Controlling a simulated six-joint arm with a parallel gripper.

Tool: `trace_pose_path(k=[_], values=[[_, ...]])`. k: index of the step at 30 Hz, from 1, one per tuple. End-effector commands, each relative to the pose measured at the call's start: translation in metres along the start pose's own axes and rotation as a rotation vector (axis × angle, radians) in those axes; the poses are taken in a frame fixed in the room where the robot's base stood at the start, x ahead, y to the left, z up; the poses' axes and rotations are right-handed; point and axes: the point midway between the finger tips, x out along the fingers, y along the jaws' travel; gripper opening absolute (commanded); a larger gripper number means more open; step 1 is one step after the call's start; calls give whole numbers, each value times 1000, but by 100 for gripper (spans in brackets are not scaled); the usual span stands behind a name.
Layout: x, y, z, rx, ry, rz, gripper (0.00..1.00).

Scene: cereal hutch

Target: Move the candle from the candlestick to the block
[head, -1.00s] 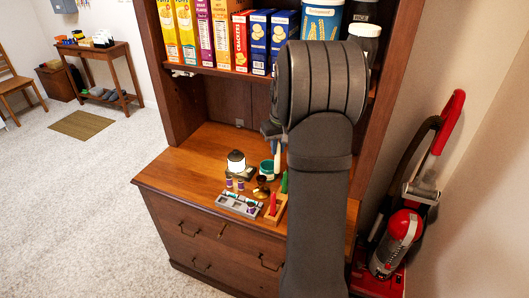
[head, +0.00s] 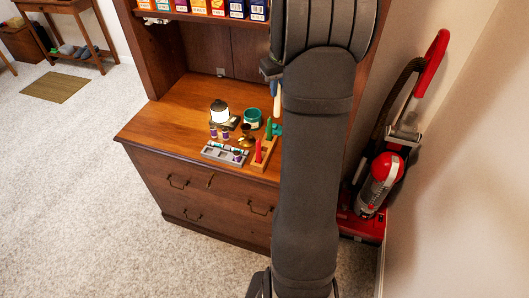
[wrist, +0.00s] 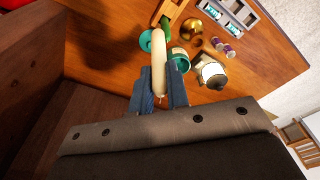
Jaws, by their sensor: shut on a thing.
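My gripper (wrist: 160,98) is shut on a cream candle (wrist: 158,62), which points away from the wrist over the counter. In the head view the candle (head: 277,104) hangs below the gripper, partly hidden by my arm. The brass candlestick (head: 246,140) stands empty on the counter; it also shows in the wrist view (wrist: 193,27).
A teal cup (head: 252,117), a lantern (head: 220,110), small purple bottles (head: 219,133) and a grey tray (head: 222,153) crowd around the block. The hutch's side and shelf with cereal boxes (head: 217,6) rise behind. The counter's left part is clear. A red vacuum (head: 380,180) stands at right.

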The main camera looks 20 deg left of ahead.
Motion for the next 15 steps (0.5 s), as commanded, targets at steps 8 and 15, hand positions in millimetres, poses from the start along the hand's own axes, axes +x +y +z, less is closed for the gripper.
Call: trace_pose_path(k=[8,15], values=[[28,-26,8,7,-4,-1,0],[59,-52,18,20,-2,2,0]])
